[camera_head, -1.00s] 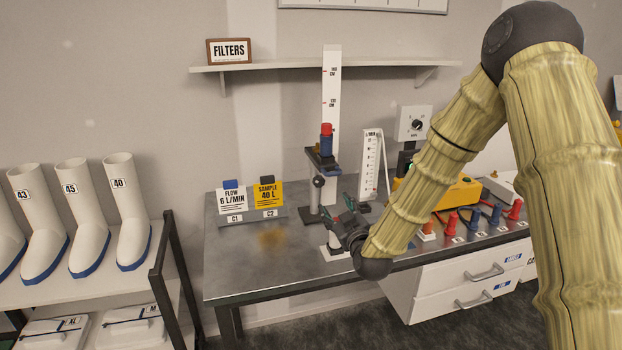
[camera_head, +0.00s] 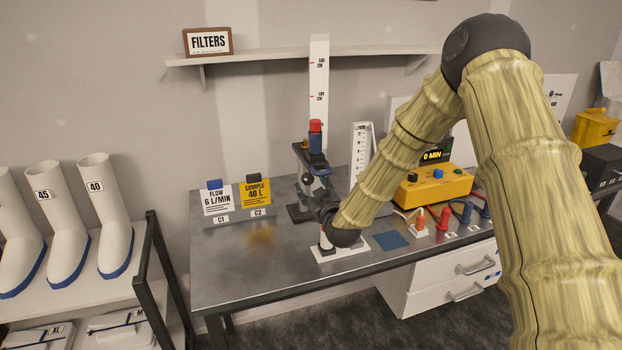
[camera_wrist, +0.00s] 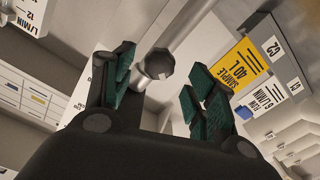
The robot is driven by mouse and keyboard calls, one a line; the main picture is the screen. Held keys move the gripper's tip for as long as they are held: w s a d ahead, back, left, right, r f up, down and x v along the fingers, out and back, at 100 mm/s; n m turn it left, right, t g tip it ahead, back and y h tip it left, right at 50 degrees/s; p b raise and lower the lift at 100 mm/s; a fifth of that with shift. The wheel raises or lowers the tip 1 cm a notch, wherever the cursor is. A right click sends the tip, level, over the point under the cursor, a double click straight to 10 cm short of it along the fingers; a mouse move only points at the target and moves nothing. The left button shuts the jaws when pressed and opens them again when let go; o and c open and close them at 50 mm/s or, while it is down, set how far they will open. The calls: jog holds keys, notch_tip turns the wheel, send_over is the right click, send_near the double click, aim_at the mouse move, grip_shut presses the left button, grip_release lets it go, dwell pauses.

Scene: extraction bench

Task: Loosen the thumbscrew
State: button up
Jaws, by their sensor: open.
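I cannot tell how deep the knob sits between the fingers. In the head view my gripper (camera_head: 314,184) is at the stand, below its dark platform (camera_head: 309,157), and hides the knob.
A sign holder with a white flow card (camera_head: 217,202) and a yellow sample card (camera_head: 256,193) stands left of the stand. A white-based fixture (camera_head: 352,243) is below my wrist. A yellow control box (camera_head: 437,187) is right. The bench's front left (camera_head: 240,270) is clear.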

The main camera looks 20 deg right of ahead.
aim_at(309, 181)
jog(key=shift+w+p, duration=0.4)
jog(key=shift+w, duration=1.3)
jog(key=c, duration=1)
